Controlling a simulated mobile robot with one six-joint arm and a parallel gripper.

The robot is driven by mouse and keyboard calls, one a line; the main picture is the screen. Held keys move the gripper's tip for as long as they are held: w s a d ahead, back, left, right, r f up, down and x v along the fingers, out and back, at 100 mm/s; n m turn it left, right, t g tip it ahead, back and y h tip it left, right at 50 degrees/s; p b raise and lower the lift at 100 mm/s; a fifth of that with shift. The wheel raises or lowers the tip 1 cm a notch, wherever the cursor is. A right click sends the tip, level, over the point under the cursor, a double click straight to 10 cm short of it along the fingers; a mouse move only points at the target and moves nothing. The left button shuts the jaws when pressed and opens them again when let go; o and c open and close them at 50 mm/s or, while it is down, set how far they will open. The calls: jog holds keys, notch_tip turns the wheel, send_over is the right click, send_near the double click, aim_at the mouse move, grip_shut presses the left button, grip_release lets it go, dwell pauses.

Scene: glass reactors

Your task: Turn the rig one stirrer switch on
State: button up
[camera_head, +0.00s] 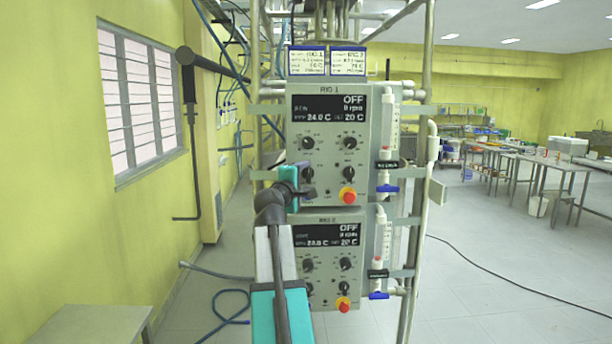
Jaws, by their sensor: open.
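The rig one control box (330,128) is a grey panel, labelled RIG 1, on the frame in the middle of the view. Its dark display (328,108) reads OFF and 0 rpm. Below it are two upper knobs and two lower black switches; their labels are too small to read. The lower left switch (308,173) is partly hidden by my gripper; the lower right switch (348,174) is above a red button (347,196). My gripper (307,191) is open, close to the panel's lower left corner beside the lower left switch. I cannot tell whether it touches the switch.
A second box, RIG 2 (327,274), hangs directly below, partly behind my arm. White pipes with blue valves (387,188) run along the right side. A grey bench (90,325) is at the lower left. A cable (510,278) crosses the open floor on the right.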

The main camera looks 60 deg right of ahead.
aim_at(308, 174)
jog(key=shift+x, duration=1.35)
jog(key=c, duration=1.1)
